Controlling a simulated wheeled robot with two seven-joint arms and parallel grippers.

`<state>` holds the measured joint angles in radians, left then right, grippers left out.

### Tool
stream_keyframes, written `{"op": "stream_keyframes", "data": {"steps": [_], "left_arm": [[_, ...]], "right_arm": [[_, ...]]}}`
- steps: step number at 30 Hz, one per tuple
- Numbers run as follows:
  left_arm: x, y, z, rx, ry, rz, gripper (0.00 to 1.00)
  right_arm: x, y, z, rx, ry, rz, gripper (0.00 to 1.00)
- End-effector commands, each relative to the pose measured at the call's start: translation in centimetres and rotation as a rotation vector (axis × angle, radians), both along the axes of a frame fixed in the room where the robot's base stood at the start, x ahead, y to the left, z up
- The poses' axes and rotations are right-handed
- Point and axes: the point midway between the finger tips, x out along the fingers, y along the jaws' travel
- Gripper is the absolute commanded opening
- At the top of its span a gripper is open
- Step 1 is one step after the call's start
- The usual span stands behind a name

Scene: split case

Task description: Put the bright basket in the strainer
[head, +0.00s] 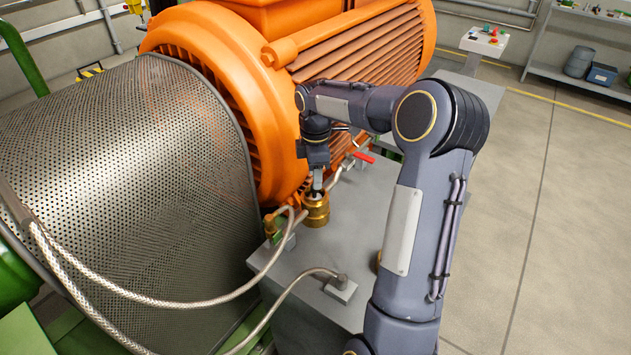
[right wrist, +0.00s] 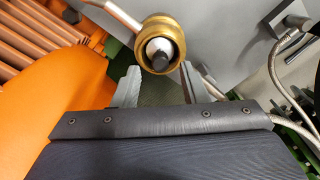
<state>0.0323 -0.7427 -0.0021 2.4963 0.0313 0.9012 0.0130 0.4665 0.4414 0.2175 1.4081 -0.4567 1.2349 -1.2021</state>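The strainer appears to be the brass round body (head: 315,212) on the grey plinth, below my right gripper (head: 318,183). In the right wrist view its brass rim (right wrist: 143,42) faces the camera. A pale piece (right wrist: 154,46) with a dark end shows inside the rim; it may be the bright basket, but I cannot be sure. My right gripper, also in the right wrist view (right wrist: 159,68), has its fingers spread, one each side of the dark end, with gaps visible. How deep the pale piece sits is unclear. My left gripper is out of view.
An orange motor (head: 215,75) and a perforated guard (head: 130,150) stand close on the left. Braided hoses (head: 160,304) loop across the front. A red lever (head: 364,157) is just right of the gripper. A brass part (head: 376,261) is mostly hidden behind my arm. Floor at right is clear.

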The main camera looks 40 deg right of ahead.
Motion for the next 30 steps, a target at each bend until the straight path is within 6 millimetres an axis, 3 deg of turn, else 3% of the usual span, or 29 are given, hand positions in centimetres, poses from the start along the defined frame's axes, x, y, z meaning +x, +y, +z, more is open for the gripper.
{"op": "stream_keyframes", "data": {"steps": [3, 9, 20, 23, 25, 30], "left_arm": [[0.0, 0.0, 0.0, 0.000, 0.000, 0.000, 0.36], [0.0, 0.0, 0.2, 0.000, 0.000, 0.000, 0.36], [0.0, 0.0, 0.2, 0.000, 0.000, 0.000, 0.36], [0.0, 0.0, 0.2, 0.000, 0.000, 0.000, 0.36], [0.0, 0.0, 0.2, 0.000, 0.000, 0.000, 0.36], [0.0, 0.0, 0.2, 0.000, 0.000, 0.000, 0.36]], "right_arm": [[0.1, 0.0, 2.9, -0.002, -0.005, 0.000, 0.39], [0.1, 0.0, 6.7, -0.001, -0.004, 0.000, 0.39], [-0.3, 0.4, 9.0, 0.001, -0.007, -0.011, 0.39], [-1.8, 1.9, 10.1, 0.008, -0.041, -0.072, 0.39], [-3.8, 3.8, 11.2, 0.025, -0.083, -0.156, 0.39], [-11.2, 9.6, 12.3, 0.143, -0.201, -0.472, 0.39]]}}
